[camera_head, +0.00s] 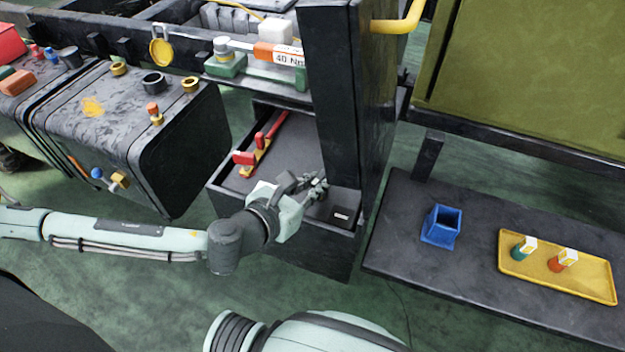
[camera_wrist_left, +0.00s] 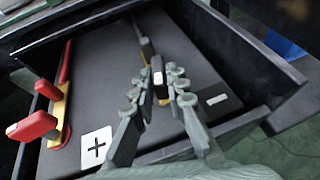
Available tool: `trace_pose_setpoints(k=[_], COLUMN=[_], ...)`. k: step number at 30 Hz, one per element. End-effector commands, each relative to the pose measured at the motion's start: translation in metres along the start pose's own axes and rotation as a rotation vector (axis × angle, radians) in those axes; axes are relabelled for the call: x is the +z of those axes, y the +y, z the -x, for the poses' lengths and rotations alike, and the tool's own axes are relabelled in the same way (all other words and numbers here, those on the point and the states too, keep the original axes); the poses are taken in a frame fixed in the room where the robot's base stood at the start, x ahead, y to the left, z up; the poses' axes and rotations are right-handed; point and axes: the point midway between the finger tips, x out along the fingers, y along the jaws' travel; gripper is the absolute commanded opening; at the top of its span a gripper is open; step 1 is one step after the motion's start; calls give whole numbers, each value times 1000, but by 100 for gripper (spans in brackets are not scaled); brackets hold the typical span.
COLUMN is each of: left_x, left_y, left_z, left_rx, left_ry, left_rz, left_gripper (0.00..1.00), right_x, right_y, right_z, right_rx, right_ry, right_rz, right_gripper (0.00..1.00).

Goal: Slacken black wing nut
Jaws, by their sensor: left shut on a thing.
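My left gripper (camera_head: 318,187) reaches into an open dark box (camera_head: 222,197) from its front side. In the left wrist view its two fingers (camera_wrist_left: 158,82) close around a small dark piece with a pale face, the black wing nut (camera_wrist_left: 158,72). A thin dark rod (camera_wrist_left: 145,45) runs up behind it. The fingers hide much of the nut, and in the head view I cannot make it out. My right gripper is outside both views; only part of my right arm shows at the bottom of the head view.
A battery-like block (camera_wrist_left: 105,75) with a plus label fills the box. A red-handled clamp (camera_head: 255,155) lies at its left. A dark post (camera_head: 335,90) stands close behind my gripper. A blue holder (camera_head: 441,228) and yellow tray (camera_head: 520,270) sit on the right shelf.

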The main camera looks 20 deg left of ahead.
Motion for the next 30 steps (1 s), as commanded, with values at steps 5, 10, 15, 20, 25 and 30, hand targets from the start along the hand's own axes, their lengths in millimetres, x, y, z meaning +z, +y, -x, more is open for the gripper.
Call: trace_pose_setpoints(k=[5,10,15,20,25,30], left_x=[0,0,1,2,2,3], left_y=[-7,-8,-9,-8,-8,-8], left_z=[0,-1,-2,-2,-3,-3], left_rx=[142,263,358,416,447,456], left_ry=[1,0,-1,-3,-5,-6], left_rz=[69,119,155,176,188,192], left_gripper=[0,0,0,0,0,0], right_x=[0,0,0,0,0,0], right_y=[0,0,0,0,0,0], right_z=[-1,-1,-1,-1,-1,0], right_rx=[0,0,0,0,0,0], right_ry=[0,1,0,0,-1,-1], right_rz=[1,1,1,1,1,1], right_gripper=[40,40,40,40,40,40])
